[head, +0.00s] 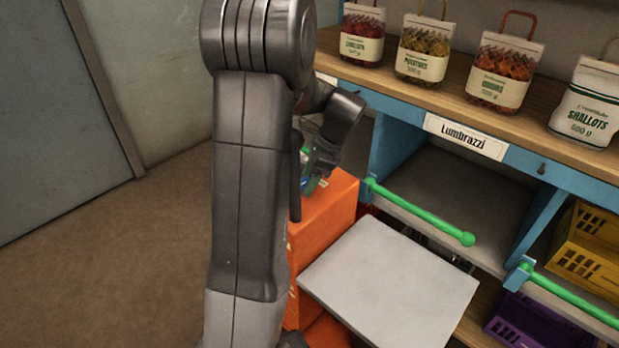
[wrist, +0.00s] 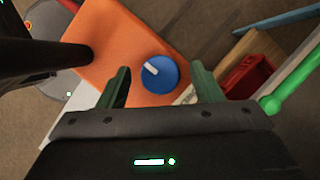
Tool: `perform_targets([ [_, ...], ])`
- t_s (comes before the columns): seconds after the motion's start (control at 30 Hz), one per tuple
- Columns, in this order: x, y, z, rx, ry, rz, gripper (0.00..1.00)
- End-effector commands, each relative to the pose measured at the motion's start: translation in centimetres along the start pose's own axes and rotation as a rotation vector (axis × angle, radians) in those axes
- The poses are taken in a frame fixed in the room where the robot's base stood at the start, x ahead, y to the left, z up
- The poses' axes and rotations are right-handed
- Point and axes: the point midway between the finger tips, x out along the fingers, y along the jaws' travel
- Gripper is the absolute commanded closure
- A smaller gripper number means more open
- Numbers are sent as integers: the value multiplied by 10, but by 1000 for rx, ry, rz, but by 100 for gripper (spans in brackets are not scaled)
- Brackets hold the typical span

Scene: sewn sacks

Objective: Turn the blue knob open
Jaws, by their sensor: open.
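The blue knob (wrist: 159,74) is round with a white pointer bar, which points to the upper left in the wrist view. It sits on the face of an orange box (wrist: 110,40). The same orange box (head: 325,222) stands beside the shelf in the head view, where my arm hides much of it. My gripper (wrist: 162,80) is open, with its two green fingers on either side of the knob in the picture and nothing between them. I cannot tell how far the fingertips are from the knob. In the head view my gripper (head: 312,180) is over the box top, partly hidden.
A grey flat panel (head: 390,288) lies in front of the shelf. Green rails (head: 420,212) stick out along the shelf front. Sacks of produce (head: 425,50) stand on the wooden counter (head: 460,108). Yellow (head: 590,245) and purple (head: 525,322) crates are at right. Floor is clear at left.

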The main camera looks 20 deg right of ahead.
Motion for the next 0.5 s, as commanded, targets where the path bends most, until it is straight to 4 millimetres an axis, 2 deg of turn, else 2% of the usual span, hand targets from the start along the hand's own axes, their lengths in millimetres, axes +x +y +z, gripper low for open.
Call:
perform_targets([
  [0.03, 0, 0, 0, 0, 0, 0, 43],
  [0.2, 0, 0, 0, 0, 0, 0, 76],
  [0.27, 0, 0, 0, 0, 0, 0, 85],
  [0.5, -1, 0, 0, -15, 0, 7, 85],
])
